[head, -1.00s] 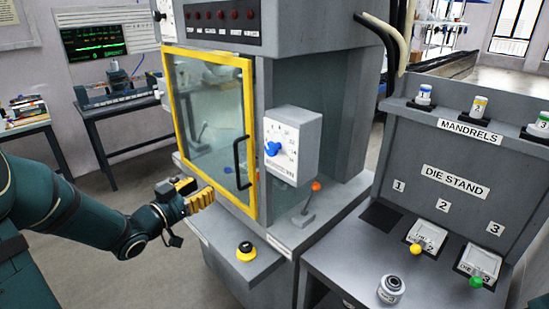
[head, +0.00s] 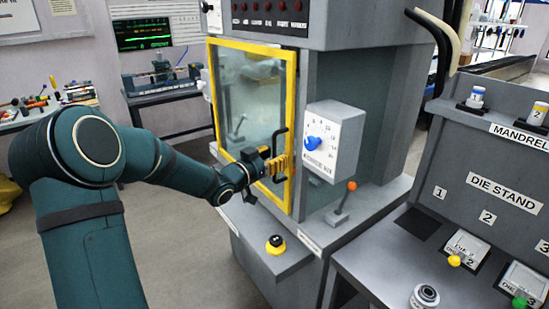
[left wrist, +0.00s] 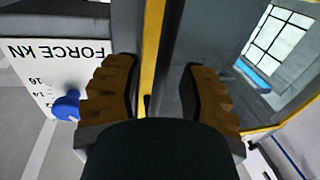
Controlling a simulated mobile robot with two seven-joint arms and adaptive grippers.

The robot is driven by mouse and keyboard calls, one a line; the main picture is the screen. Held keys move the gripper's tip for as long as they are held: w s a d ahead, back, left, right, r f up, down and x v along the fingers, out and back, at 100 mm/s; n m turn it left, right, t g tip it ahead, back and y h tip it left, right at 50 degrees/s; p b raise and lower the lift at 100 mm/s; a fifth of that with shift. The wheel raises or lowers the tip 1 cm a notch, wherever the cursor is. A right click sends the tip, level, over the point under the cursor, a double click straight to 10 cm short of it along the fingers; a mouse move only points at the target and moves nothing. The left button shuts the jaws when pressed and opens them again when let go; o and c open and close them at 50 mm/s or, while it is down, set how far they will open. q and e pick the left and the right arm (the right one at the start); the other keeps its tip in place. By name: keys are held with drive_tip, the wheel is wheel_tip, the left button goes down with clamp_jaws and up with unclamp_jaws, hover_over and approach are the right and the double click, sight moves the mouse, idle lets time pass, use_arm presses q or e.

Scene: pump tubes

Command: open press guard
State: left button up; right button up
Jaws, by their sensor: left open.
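The press guard (head: 291,95) is a clear panel in a yellow frame on the front of the grey press. It looks shut. Its black handle (head: 276,141) is on the right side of the panel, partly hidden by my left gripper (head: 284,164). The gripper is at the handle's height, right in front of it. In the left wrist view my left gripper (left wrist: 160,85) is open, its ridged yellow-brown fingers apart. The yellow frame (left wrist: 153,40) runs between them in that view. I cannot tell whether the handle is between the fingers. My right gripper is not in view.
A force dial box (head: 333,140) juts out right of the guard, close to the gripper. An orange-knobbed lever (head: 342,205) and a yellow-black button (head: 276,243) are below. The die stand (head: 460,210) is at right. Floor left of the press is clear.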

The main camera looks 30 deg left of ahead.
use_arm(q)
drive_tip(key=shift+w+d, duration=0.1)
drive_tip(key=shift+w, duration=0.15)
clamp_jaws()
drive_tip(key=shift+s, duration=0.1)
